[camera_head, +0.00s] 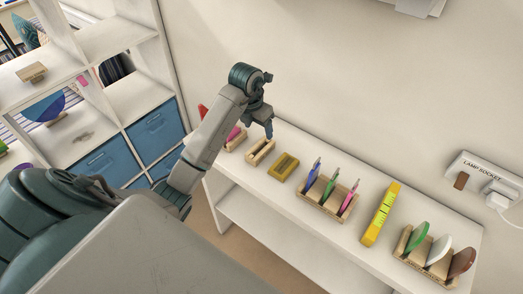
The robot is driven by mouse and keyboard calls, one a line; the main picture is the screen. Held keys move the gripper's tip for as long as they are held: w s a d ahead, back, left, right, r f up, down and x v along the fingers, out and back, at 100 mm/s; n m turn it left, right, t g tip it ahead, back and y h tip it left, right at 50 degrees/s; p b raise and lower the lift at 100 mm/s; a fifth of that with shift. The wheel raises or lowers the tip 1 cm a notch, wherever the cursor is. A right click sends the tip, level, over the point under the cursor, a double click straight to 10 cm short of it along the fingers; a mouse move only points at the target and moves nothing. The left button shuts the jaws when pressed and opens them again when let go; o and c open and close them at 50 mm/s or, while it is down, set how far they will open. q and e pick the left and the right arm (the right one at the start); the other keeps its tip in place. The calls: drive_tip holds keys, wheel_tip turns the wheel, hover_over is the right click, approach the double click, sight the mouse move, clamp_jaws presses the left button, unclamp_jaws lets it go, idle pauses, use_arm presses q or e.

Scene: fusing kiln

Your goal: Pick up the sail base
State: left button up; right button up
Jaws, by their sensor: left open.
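Small slotted wooden bases stand at the left end of the white shelf top; I cannot tell from looks alone which is the sail base. One is a pale wooden base (260,152) with an empty-looking slot. To its right is a darker, yellowish-brown base (284,167). To its left is another wooden base (235,143) with a pink piece, partly hidden by my arm. My left gripper (261,128) is open and points down, above and just behind the pale base, with nothing seen in it. My right gripper is not in view.
Along the shelf top (335,225) stand a rack (324,207) of coloured pieces, a yellow level (380,214) and a rack (428,266) of discs. A wall socket (487,179) is at right. A cube shelf (100,130) with blue bins stands at left.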

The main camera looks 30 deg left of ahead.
use_arm(q)
drive_tip(key=b, duration=0.7)
hover_over(260, 146)
drive_tip(key=s, duration=0.2)
drive_tip(key=f, duration=0.6)
drive_tip(key=shift+w+f, duration=0.15)
drive_tip(key=shift+w, duration=0.1)
drive_tip(key=shift+d+f+b, duration=0.15)
drive_tip(key=shift+f+b, duration=0.15)
drive_tip(key=shift+f, duration=0.2)
drive_tip(key=f+p, duration=0.2)
drive_tip(key=shift+w+d+f+g, duration=0.2)
drive_tip(key=shift+f+g, duration=0.1)
drive_tip(key=shift+f, duration=0.3)
drive_tip(key=c, duration=1.3)
drive_tip(key=shift+r, duration=0.1)
